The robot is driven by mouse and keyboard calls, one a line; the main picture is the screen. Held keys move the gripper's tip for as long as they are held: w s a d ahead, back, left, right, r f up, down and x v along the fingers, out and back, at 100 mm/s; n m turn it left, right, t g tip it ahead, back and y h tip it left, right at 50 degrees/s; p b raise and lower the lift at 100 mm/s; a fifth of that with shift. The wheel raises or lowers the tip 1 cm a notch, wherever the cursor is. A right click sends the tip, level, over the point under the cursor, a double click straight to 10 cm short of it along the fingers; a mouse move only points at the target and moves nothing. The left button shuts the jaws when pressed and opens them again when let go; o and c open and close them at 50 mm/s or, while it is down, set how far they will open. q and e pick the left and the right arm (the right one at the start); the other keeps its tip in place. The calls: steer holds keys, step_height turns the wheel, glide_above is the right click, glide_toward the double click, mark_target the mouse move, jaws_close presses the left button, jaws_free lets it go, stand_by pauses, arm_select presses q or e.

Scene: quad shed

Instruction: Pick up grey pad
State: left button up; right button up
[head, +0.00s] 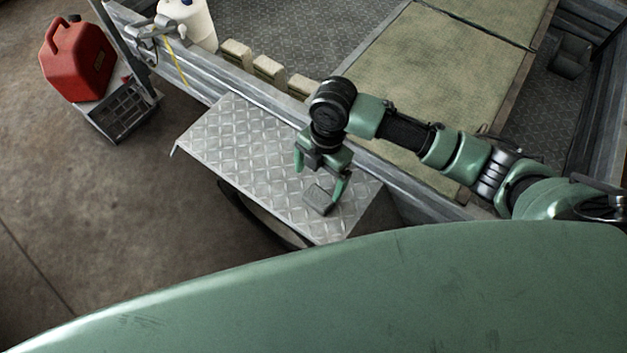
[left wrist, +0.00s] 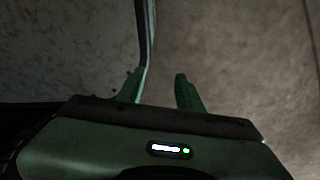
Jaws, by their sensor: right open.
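The grey pad (head: 319,198) is a small dark grey block lying on the silver diamond-plate fender (head: 240,155), near its lower right end. My right gripper (head: 319,184) is above the fender, pointing down with its green fingers spread. One finger is to the upper left of the pad, and the other is close beside the pad's right side. I cannot tell whether that finger touches it. My left gripper (left wrist: 160,90) shows only in the left wrist view. Its two green fingers are apart with nothing between them, over a bare brownish surface.
A metal rail runs behind the fender, with several pale blocks (head: 268,70) along it. A white container (head: 188,22) stands at the rail's far end.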

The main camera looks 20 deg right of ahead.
mark_target(319, 197)
steer(key=f, duration=0.1)
steer(key=s+f, duration=0.1)
steer(key=f, duration=0.2)
steer(key=shift+s, duration=0.35)
step_height(319, 197, down, 2)
steer(key=shift+a+f, duration=0.15)
steer(key=shift+f, duration=0.45)
steer(key=c, duration=1.4)
arm_select(q)
steer(key=shift+g, duration=0.3)
steer(key=s, duration=0.4)
steer(key=shift+a, duration=0.1)
